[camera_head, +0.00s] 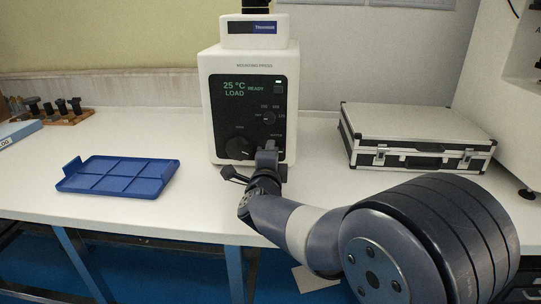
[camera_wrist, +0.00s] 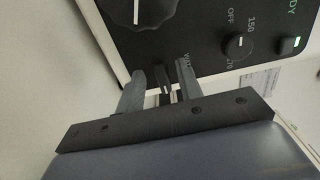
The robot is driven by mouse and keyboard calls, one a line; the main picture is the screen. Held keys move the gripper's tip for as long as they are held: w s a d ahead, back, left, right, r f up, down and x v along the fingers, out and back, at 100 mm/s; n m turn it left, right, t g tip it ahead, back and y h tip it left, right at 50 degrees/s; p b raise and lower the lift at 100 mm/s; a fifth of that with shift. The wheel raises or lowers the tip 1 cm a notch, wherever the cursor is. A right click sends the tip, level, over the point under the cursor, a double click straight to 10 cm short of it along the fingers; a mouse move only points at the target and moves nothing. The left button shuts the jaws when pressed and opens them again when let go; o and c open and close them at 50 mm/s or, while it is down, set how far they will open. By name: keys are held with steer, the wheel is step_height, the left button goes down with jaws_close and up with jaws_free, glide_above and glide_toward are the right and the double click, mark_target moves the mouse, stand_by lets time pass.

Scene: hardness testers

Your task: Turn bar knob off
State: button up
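A white mounting press (camera_head: 249,62) with a black front panel stands on the bench. Its display reads 25 °C, LOAD and READY. A small dark bar-shaped knob (camera_wrist: 165,84) with a white mark sits low on the panel in the wrist view, beside a partly hidden label. My gripper (camera_head: 268,153) is at the panel's lower right and hides this knob in the head view. In the wrist view my gripper (camera_wrist: 160,76) has its fingers apart, one on each side of the bar knob, with gaps visible. Contact cannot be told.
A round selector (camera_head: 269,118) marked OFF and 150 sits above, and a large black dial (camera_head: 239,148) to the left. A green-lit switch (camera_wrist: 291,45) is on the panel. A blue tray (camera_head: 118,178) lies left and a silver case (camera_head: 413,124) right. Bench between tray and press is clear.

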steer(key=s, duration=0.5)
steer(key=s+p, duration=0.1)
steer(key=s, duration=0.4)
steer(key=shift+s+a, duration=0.2)
steer(key=shift+s, duration=0.05)
steer(key=shift+w, duration=0.1)
steer(key=w, duration=0.7)
steer(key=w+b, duration=0.1)
steer(key=w, duration=0.2)
steer(key=shift+w+d, duration=0.25)
steer(key=shift+w, duration=0.1)
steer(key=shift+m, duration=0.3)
